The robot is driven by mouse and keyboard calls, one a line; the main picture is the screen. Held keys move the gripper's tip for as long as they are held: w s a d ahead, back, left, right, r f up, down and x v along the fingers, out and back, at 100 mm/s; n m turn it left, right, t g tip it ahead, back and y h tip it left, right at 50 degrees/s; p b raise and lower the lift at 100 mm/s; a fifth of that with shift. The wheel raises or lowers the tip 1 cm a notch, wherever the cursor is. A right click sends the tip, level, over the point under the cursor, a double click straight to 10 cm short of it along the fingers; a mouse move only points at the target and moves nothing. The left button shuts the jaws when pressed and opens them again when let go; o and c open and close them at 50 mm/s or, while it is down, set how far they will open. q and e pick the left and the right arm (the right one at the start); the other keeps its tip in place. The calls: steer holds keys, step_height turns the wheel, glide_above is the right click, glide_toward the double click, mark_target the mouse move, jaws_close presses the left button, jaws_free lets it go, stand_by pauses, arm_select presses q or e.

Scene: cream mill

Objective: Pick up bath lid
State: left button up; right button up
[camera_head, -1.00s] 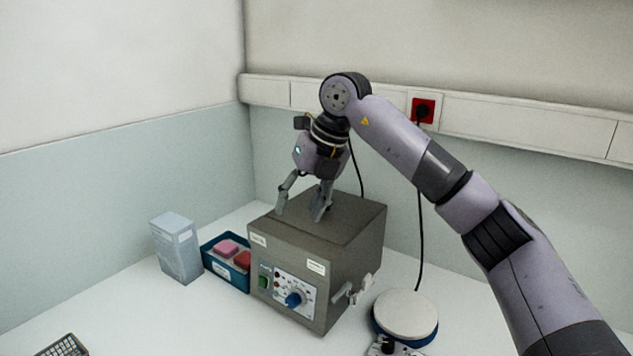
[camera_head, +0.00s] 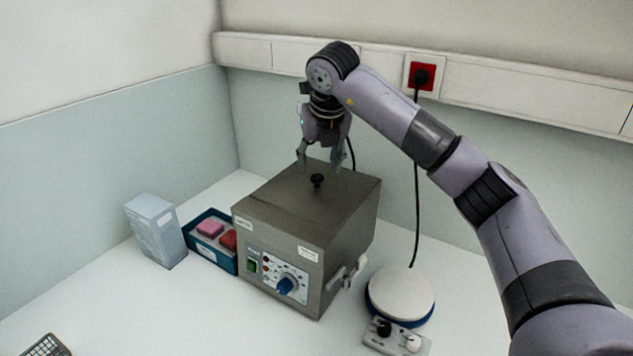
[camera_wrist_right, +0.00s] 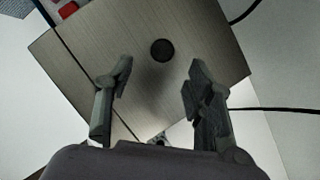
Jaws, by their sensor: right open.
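The bath lid (camera_head: 285,203) is the flat grey metal top of a box-shaped bath (camera_head: 325,270), with a small black knob (camera_head: 317,181) near its middle. My right gripper (camera_head: 326,168) is open and empty above the rear part of the lid, behind the knob in the head view. In the right wrist view, the lid (camera_wrist_right: 130,35) fills the middle. The black knob (camera_wrist_right: 161,50) there lies beyond the two spread fingertips (camera_wrist_right: 160,65), roughly in line with the gap between them. The knob is not held. My left gripper is not in view.
A blue tray (camera_head: 222,265) with pink and red pieces and a pale box (camera_head: 156,231) stand left of the bath. A tap (camera_head: 346,272) juts from its right side, near a round white-topped device (camera_head: 400,294). A black cable (camera_head: 416,190) hangs from a red socket (camera_head: 423,76).

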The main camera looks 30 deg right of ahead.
mark_target(317, 177)
steer(key=shift+f, duration=0.3)
steer(key=p+x, duration=0.1)
steer(key=x, duration=0.1)
steer(key=p+x, duration=0.2)
steer(key=shift+w+d+f, duration=0.2)
steer(key=shift+w+d, duration=0.05)
steer(key=shift+w, duration=0.25)
steer(key=shift+w+f, duration=0.1)
steer(key=shift+f, duration=0.15)
steer(key=shift+c, duration=1.6)
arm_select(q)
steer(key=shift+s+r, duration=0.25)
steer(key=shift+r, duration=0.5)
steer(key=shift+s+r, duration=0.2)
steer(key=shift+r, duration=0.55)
arm_select(e)
steer(key=c, duration=0.8)
